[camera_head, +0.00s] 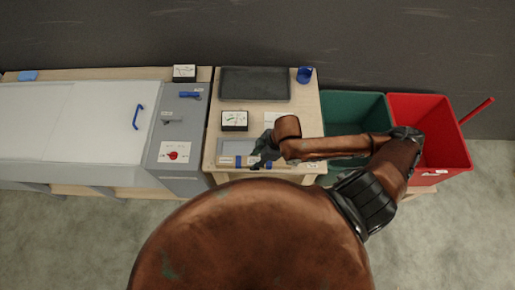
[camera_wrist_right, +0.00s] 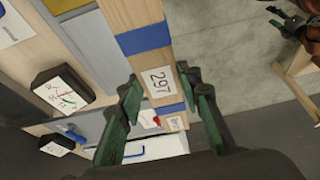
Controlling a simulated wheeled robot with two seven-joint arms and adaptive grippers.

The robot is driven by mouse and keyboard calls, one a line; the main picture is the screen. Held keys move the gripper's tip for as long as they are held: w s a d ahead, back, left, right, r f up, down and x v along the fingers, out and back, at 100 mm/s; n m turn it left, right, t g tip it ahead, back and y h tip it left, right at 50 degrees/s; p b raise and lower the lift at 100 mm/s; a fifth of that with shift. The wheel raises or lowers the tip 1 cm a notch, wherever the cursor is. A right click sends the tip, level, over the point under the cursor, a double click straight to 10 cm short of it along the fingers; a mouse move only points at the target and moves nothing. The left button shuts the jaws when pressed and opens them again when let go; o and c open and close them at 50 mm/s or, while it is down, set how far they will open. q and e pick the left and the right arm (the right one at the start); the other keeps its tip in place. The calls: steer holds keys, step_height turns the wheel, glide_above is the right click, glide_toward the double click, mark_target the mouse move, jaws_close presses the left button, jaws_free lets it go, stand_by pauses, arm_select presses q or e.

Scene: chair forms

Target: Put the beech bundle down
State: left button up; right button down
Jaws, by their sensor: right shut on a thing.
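The beech bundle (camera_wrist_right: 124,14) is a pale wooden length with blue bands and a white label reading 297. It runs between the fingers of my right gripper (camera_wrist_right: 167,95), which is shut on it. In the head view the right gripper (camera_head: 262,155) is above the front edge of the wooden bench (camera_head: 302,128), and the bundle's blue bands show beside it. I cannot tell whether the bundle touches the bench. What looks like my left gripper (camera_wrist_right: 284,17) is partly visible at the top right of the wrist view, its jaws unclear.
A green bin (camera_head: 355,108) and a red bin (camera_head: 443,140) stand right. A grey cabinet (camera_head: 184,135) with handles and a red knob stands left.

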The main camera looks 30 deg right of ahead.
steer(key=w+d+f, duration=0.2)
steer(key=w, duration=0.1)
steer(key=w+d+f, duration=0.2)
steer(key=w+f, duration=0.1)
steer(key=w+d+f, duration=0.2)
steer(key=w, duration=0.1)
steer(key=shift+d+f, duration=0.15)
steer(key=shift+f, duration=0.2)
steer(key=shift+w+d+f+p, duration=0.25)
steer(key=shift+w+f+p, duration=0.05)
steer(key=shift+f, duration=0.2)
steer(key=shift+f+p, duration=0.4)
steer(key=shift+f, duration=1.25)
steer(key=c, duration=1.4)
jaws_free()
arm_select(q)
steer(key=shift+w+r, duration=0.2)
steer(key=shift+w, duration=0.4)
steer(key=shift+w+f+b, duration=0.1)
steer(key=shift+f+b, duration=0.55)
arm_select(e)
steer(key=v, duration=1.2)
